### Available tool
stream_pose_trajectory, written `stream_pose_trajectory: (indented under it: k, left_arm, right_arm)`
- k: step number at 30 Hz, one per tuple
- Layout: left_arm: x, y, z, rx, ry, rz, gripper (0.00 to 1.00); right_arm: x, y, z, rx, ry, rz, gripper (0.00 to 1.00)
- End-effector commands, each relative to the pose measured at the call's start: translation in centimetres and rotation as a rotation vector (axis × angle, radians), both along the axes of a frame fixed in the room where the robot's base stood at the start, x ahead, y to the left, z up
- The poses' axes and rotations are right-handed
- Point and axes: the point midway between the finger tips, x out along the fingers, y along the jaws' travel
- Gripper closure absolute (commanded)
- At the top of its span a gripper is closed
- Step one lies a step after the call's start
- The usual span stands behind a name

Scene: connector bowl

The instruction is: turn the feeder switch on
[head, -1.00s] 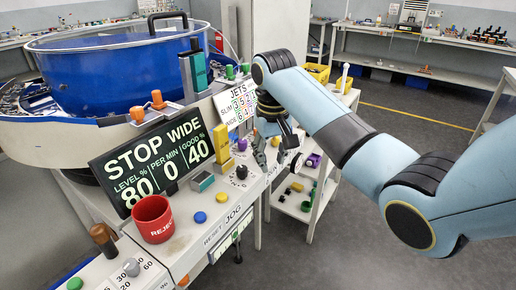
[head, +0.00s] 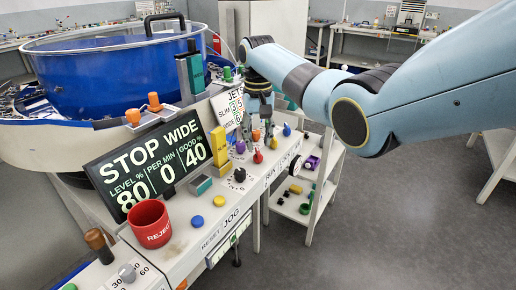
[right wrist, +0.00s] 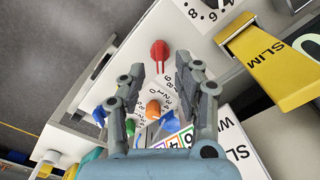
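The control panel (head: 215,222) runs along the front of the blue bowl feeder (head: 120,70). It carries a red lever (head: 258,157), an orange knob (head: 256,135), a blue knob (head: 286,130), a purple knob (head: 240,147) and a black dial (head: 240,174). No legible label tells me which is the feeder switch. My right gripper (head: 257,118) points down over the orange knob's area. In the right wrist view its fingers (right wrist: 158,85) are apart and empty, with the red lever (right wrist: 160,52) beyond their tips and the orange knob (right wrist: 152,110) between them. My left gripper is out of view.
The display (head: 150,165) reads STOP WIDE, with 80, 0 and 40. A yellow SLIM lever (head: 219,147) and a red REJECT cup (head: 151,224) stand nearby on the panel. A shelf cart (head: 310,200) stands to the right, with open floor beyond.

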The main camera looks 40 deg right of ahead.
Motion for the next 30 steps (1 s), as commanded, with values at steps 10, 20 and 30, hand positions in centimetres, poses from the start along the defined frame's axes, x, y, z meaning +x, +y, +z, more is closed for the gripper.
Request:
stream_pose_trajectory:
  k: [10, 20, 30]
  left_arm:
    - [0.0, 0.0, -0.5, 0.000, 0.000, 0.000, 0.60]
    - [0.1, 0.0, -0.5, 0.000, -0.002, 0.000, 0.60]
    - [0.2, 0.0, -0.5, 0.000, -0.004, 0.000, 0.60]
  right_arm:
    - [0.0, 0.0, -3.2, 0.000, -0.001, 0.001, 0.67]
    - [0.0, 0.0, -3.2, 0.000, -0.001, 0.001, 0.82]
    - [0.0, 0.0, -3.2, 0.000, -0.001, 0.001, 1.00]
